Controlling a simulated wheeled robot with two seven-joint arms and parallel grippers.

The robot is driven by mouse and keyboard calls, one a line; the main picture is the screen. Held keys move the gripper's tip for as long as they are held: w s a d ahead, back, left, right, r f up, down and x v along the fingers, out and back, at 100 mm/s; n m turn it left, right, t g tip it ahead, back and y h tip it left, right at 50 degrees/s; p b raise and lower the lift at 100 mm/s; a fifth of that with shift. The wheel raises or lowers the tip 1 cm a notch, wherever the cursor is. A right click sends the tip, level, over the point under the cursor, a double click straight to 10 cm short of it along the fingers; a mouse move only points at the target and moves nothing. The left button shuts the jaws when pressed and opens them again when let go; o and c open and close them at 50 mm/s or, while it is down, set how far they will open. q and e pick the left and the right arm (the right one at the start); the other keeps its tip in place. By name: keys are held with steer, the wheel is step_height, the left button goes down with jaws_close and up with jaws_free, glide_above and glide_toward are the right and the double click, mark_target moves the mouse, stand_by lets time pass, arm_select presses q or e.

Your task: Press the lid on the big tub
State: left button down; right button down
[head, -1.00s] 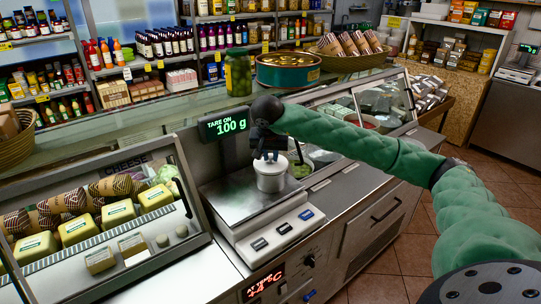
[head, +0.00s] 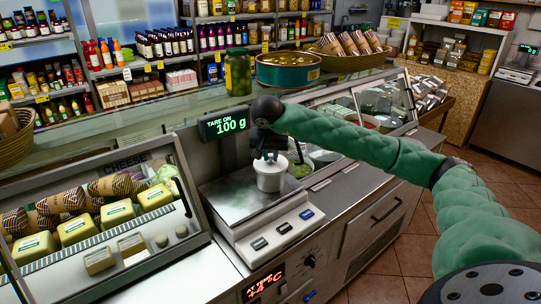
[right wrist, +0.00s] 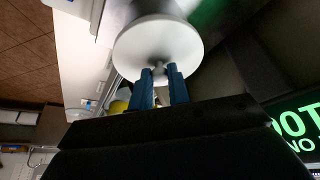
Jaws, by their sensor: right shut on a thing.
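A white tub (head: 270,182) stands upright on the steel plate of the counter scale (head: 238,198). My right gripper (head: 270,157) is directly above it, pointing down. In the right wrist view a round white lid (right wrist: 135,45) with a small grey knob (right wrist: 158,70) shows. The blue fingers of my right gripper (right wrist: 160,75) are shut on that knob. The lid hides the tub below it in the wrist view, so I cannot tell whether its rim is fully seated. My left gripper is not in view.
The scale display (head: 226,124) reads "TARE ON 100 g". A slanted glass cheese case (head: 95,215) stands on the left. A jar of pickles (head: 238,72) and a large round tin (head: 288,70) stand on the glass shelf behind. Food pans lie to the right.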

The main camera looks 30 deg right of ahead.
steer(key=shift+b, duration=0.35)
stand_by(0.6)
steer(key=c, duration=0.8)
jaws_free()
steer(key=shift+o, duration=0.2)
steer(key=shift+r, duration=0.15)
steer(key=shift+r+p, duration=1.2)
steer(key=shift+r, duration=2.15)
jaws_close()
